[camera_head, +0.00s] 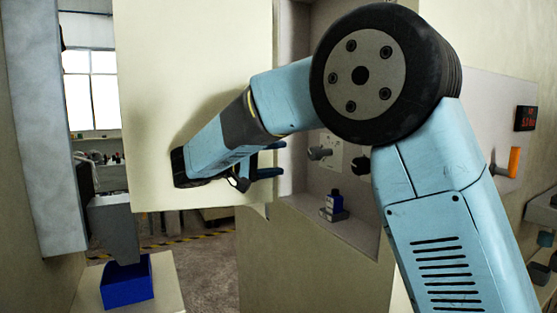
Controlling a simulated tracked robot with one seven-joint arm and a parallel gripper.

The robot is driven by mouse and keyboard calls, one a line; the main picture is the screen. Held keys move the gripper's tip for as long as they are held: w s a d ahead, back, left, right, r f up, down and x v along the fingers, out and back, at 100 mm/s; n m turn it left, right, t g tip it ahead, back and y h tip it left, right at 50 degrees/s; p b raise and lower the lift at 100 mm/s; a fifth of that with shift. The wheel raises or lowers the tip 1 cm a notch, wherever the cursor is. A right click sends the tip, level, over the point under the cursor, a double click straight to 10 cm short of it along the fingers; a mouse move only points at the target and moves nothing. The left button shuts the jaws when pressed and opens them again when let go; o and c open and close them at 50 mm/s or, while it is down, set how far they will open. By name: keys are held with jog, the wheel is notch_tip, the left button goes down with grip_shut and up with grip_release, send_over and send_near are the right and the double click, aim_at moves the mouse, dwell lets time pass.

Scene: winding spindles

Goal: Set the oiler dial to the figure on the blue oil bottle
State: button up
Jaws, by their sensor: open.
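A cream panel (190,70) stands behind my forearm, beside the recess. A black knob (361,165) is partly hidden by my arm. At right are an orange handle (514,161) and a red-lit display (525,118). A blue bin (127,284) sits at lower left.

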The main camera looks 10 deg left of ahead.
aim_at(315, 154)
jog(key=w+d+n, duration=0.7)
jog(key=d+n, duration=0.5)
jog(key=n, duration=0.7)
jog(key=shift+w+r, duration=0.15)
jog(key=shift+w, duration=0.05)
dwell(0.5)
jog(key=c, duration=1)
